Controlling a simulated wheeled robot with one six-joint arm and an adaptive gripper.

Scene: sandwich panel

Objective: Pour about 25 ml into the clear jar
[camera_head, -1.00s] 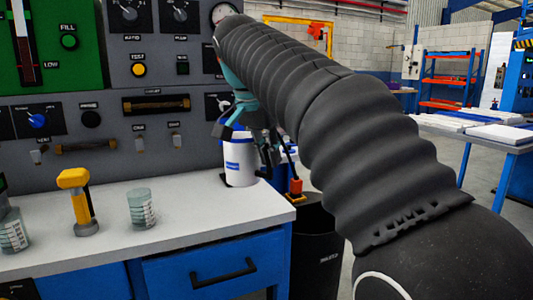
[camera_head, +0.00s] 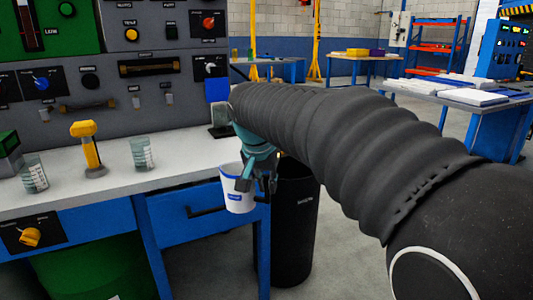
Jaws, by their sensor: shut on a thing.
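A white container (camera_head: 235,193) with a blue label and blue rim hangs in front of the bench's right front edge. My gripper (camera_head: 256,184) is shut on its right side and holds it roughly upright. Its contents cannot be seen. A clear graduated jar (camera_head: 142,154) stands on the bench to the left of the container and apart from it. A second clear graduated jar (camera_head: 34,175) stands farther left. I cannot tell how much either jar holds.
A yellow-topped tool (camera_head: 88,148) stands between the jars on the white bench top (camera_head: 165,175). A grey control panel (camera_head: 120,90) rises behind. A dark bin (camera_head: 295,225) stands on the floor right of the bench. The bench top right of the nearer jar is clear.

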